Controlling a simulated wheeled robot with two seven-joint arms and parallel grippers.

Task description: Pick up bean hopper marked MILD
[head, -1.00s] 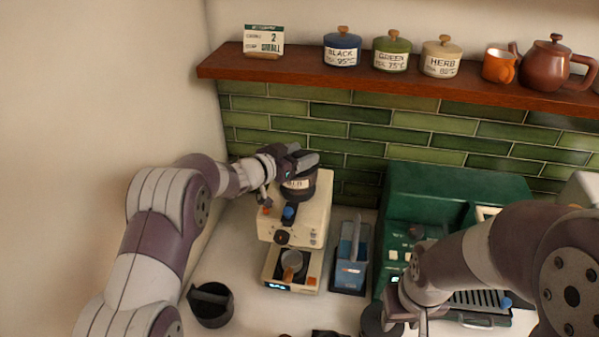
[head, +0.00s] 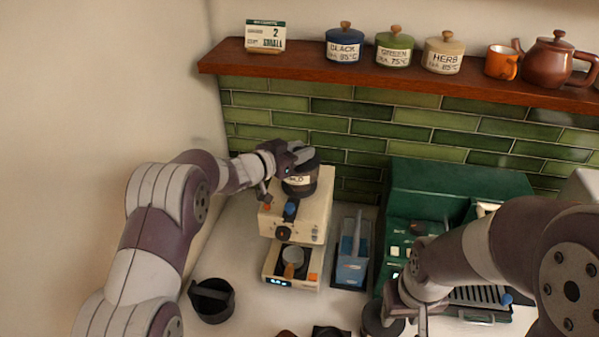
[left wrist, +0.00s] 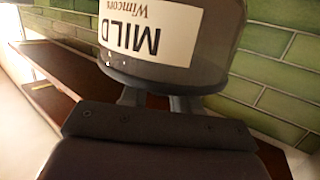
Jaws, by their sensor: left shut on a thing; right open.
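The bean hopper (head: 301,182) is a dark, smoky container with a pale label, on top of the cream grinder (head: 298,218) in the head view. In the left wrist view the hopper (left wrist: 210,40) fills the upper middle, and its label reads MILD, upside down. My left gripper (head: 290,160) is shut on the hopper at its top; its fingers (left wrist: 158,98) meet the hopper in the left wrist view. I cannot tell whether the hopper still touches the grinder. My right gripper (head: 422,318) is open at the lower right, away from the hopper, its tips partly cut off.
A blue container (head: 352,262) stands right of the grinder, then a green coffee machine (head: 450,190). A black round vessel (head: 211,300) stands front left. A wooden shelf (head: 300,68) with canisters, a cup and a teapot runs above, before green tiles. The wall is close at left.

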